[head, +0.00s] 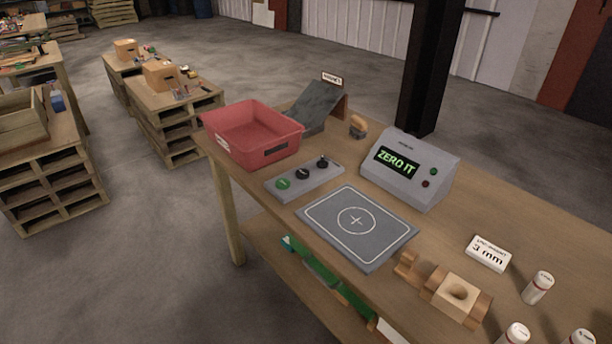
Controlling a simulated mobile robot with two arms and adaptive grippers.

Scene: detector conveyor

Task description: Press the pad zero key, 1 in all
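A grey control strip (309,182) lies on the wooden table, in front of the red bin. A dark grey pad (335,236) with a white circle and cross lies empty beside the strip. A grey console (405,188) behind it shows "ZERO IT" in green. Neither gripper is in view.
A red bin (252,143) and a dark sloped ramp (318,106) stand behind the strip. A brush-like object (358,126), a wooden holder (461,296), a "3 mm" block (488,253) and white bottles (538,287) are also on the table. A dark post (428,70) rises behind the console.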

